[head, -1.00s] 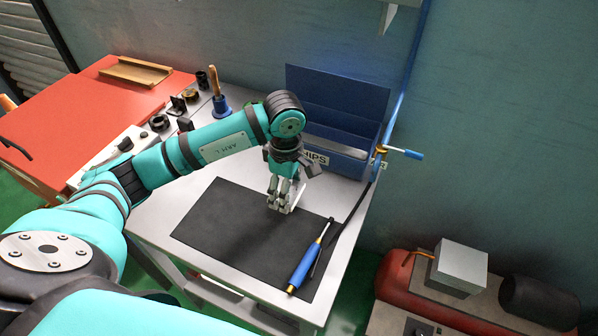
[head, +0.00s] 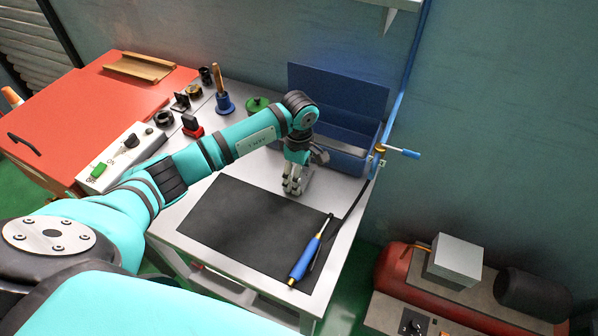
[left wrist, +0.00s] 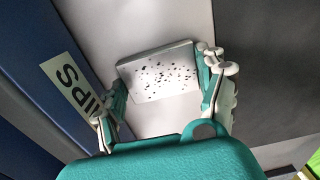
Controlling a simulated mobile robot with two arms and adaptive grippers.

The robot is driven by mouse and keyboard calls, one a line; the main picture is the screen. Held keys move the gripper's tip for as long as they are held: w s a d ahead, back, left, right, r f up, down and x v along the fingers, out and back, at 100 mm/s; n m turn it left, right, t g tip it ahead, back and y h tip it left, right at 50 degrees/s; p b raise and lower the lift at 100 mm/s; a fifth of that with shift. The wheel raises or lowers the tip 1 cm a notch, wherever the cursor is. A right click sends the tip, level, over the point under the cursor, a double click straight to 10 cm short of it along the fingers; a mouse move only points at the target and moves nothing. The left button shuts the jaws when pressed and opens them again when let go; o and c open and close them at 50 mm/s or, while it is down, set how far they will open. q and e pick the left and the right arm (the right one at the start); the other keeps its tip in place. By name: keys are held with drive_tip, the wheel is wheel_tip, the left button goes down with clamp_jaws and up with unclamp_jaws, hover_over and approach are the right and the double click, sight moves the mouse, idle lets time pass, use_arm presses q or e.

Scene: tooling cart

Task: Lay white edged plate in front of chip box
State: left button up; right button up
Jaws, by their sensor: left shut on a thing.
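The blue chip box (head: 345,135), with its lid raised, stands at the back of the cart top. Its CHIPS label (left wrist: 72,84) shows in the left wrist view. My left gripper (head: 292,189) points down in front of the box, near the far edge of the black mat; it also shows in the left wrist view (left wrist: 162,92). It is shut on a pale plate (left wrist: 158,72) with dark specks and light edges, which lies between the fingers. The plate is mostly hidden by the fingers in the head view. I cannot tell whether it touches the cart top.
The black mat (head: 245,222) covers much of the cart top (head: 205,188). A blue-handled tool (head: 306,258) lies on its right side, by an air hose (head: 348,217). A brush (head: 222,95), green round item (head: 258,104) and small black parts stand at back left.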

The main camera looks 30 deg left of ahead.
use_arm(q)
drive_tip(key=o, duration=1.3)
drive_tip(key=shift+f, duration=0.15)
drive_tip(key=shift+c, duration=0.2)
drive_tip(key=o, duration=0.4)
use_arm(e)
drive_tip(key=shift+s+a+f, duration=0.1)
drive_tip(key=shift+a+f, duration=0.05)
drive_tip(key=shift+a, duration=0.2)
use_arm(q)
drive_tip(key=shift+r, duration=0.6)
wheel_tip(320, 180, up, 11)
drive_tip(key=b, duration=0.3)
drive_tip(key=shift+r, duration=0.1)
use_arm(e)
drive_tip(key=f, duration=0.3)
drive_tip(key=shift+d, duration=0.3)
